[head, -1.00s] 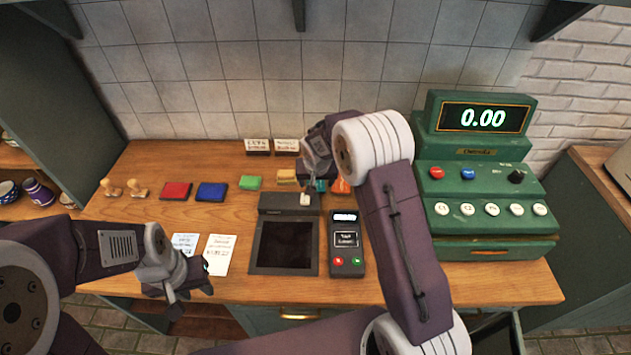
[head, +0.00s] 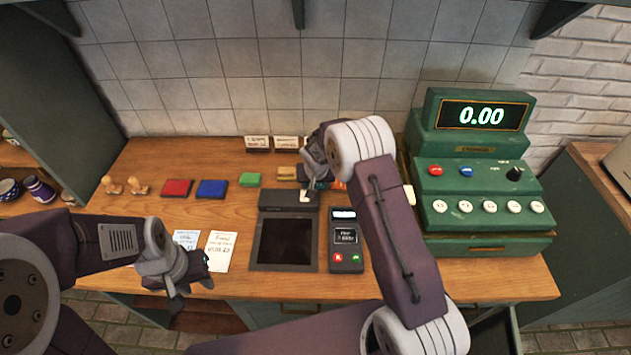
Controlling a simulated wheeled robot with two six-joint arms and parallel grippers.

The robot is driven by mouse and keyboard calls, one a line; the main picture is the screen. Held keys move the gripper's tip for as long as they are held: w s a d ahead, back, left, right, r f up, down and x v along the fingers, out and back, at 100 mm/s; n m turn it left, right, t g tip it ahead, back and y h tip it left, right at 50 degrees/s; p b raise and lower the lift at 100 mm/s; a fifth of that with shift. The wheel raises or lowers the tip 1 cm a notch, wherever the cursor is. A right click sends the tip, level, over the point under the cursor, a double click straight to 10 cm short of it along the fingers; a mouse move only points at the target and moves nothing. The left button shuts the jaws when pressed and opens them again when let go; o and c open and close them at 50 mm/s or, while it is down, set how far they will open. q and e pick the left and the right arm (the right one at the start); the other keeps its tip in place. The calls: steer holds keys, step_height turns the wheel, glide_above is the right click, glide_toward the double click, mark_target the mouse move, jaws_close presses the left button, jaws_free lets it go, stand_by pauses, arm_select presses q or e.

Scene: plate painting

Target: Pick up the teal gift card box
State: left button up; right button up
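The teal box (head: 320,184) is almost wholly hidden behind my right gripper; only a small teal patch shows, towards the back of the wooden counter. My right gripper (head: 312,188) points down at that spot, between a yellow box (head: 286,173) and an orange item (head: 340,184). Its fingers are mostly hidden by its own wrist, so I cannot tell whether they touch or hold the teal box. My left gripper (head: 190,284) is open and empty, above the counter's front edge near two paper slips.
A dark tray device (head: 284,265) and a card terminal (head: 345,262) stand in front. A green cash register (head: 480,205) stands right, close to my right arm.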

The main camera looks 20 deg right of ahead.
mark_target(315, 186)
steer(key=shift+w+r, duration=0.15)
steer(key=shift+r, duration=0.4)
step_height(315, 186, up, 3)
steer(key=shift+b, duration=0.35)
steer(key=w+d+r, duration=0.1)
steer(key=d+r, duration=0.6)
steer(key=d, duration=0.4)
steer(key=shift+w+d+b, duration=0.25)
steer(key=shift+b, duration=0.2)
